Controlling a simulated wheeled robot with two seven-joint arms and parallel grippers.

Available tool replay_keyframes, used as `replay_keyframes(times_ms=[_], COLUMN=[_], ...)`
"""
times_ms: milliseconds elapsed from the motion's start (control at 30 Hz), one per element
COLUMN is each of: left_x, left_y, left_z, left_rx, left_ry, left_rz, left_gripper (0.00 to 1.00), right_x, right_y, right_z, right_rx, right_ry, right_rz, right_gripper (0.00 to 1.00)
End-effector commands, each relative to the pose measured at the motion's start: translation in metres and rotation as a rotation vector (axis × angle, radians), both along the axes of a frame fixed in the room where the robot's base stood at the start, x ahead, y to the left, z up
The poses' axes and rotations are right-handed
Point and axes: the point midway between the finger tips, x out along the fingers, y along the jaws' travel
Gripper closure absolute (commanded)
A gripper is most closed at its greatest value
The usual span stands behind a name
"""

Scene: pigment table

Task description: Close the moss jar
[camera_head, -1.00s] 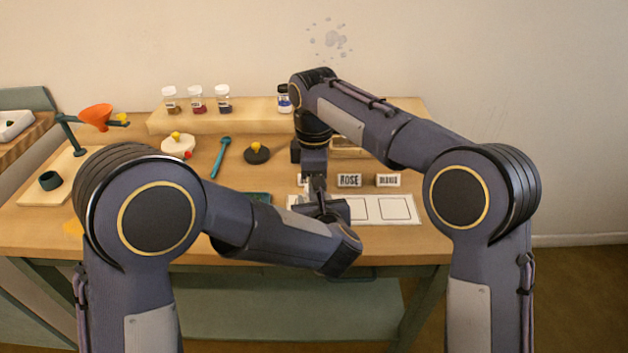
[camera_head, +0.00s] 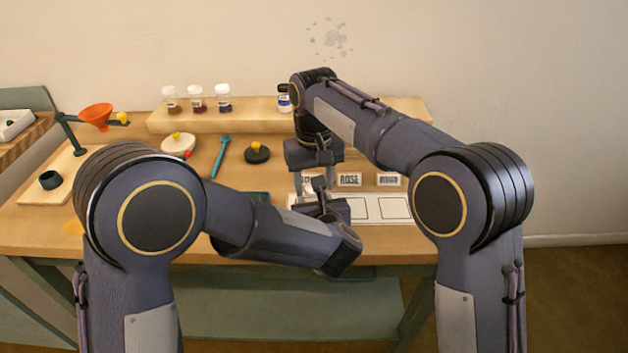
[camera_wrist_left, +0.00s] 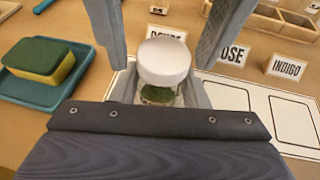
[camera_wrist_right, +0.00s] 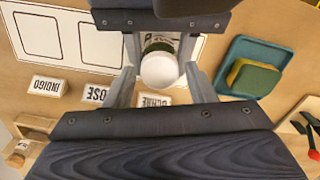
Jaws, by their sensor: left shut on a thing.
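The moss jar (camera_wrist_left: 157,95), with green contents, stands upright between the fingers of my left gripper (camera_wrist_left: 159,84), which is shut on it. A white lid (camera_wrist_left: 163,62) sits on top of the jar; I cannot tell how tightly. The lid also shows in the right wrist view (camera_wrist_right: 158,71). My right gripper (camera_wrist_right: 160,74) points down from above, its fingers apart on both sides of the lid with gaps visible. In the head view my left gripper (camera_head: 322,192) is low in front of the right one, and the jar is mostly hidden there.
A white card with outlined squares (camera_head: 366,209) lies under the hands, with ROSE (camera_head: 349,180) and INDIGO (camera_head: 389,180) labels behind it. A blue tray with a sponge (camera_wrist_left: 44,88) is at the left. Several jars stand on the rear shelf (camera_head: 260,118).

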Motion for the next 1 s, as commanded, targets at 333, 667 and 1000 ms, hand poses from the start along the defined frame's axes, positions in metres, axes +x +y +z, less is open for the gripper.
replay_keyframes(times_ms=[333,667,1000], left_x=[0.0,0.0,0.0], left_y=[0.0,0.0,0.0], left_z=[0.0,0.0,0.0], left_rx=[0.0,0.0,0.0], left_ry=[-0.001,-0.001,-0.001], left_rz=[0.0,0.0,0.0], left_gripper=[1.0,1.0,1.0], right_x=[0.0,0.002,0.001], right_y=[0.0,0.001,0.0], right_z=[0.001,0.047,0.108], right_rx=[0.0,0.003,0.001], right_ry=[0.0,-0.005,-0.002], right_rz=[0.001,0.001,0.002], right_gripper=[0.39,0.39,0.39])
